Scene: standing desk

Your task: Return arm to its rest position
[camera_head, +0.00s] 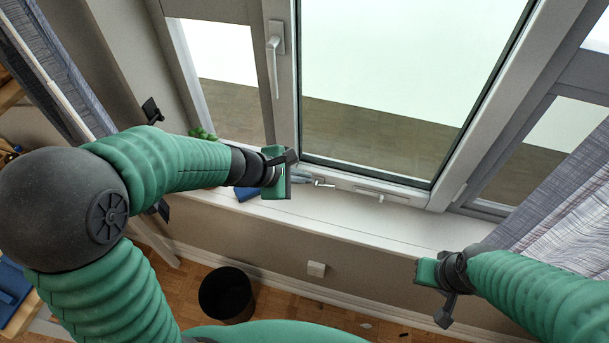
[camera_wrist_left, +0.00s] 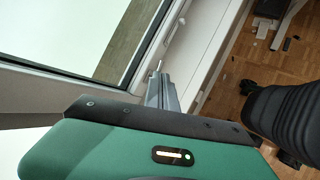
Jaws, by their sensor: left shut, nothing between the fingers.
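My left gripper (camera_head: 312,181) is at the end of the green arm from the left, in front of the window and over the sill. Its grey fingers point right and are together, with nothing between them. In the left wrist view the fingers (camera_wrist_left: 160,82) also show together beyond the green gripper body. My right gripper (camera_head: 428,274) is at the lower right, in front of the wall below the sill. Its fingers are too hard to make out to tell their state.
The window sill (camera_head: 350,216) runs below the window, with a blue object (camera_head: 247,194) and a green bumpy object (camera_head: 203,134) on it at the left. A dark bin (camera_head: 227,295) stands on the wooden floor. A curtain (camera_head: 570,205) hangs near my right arm.

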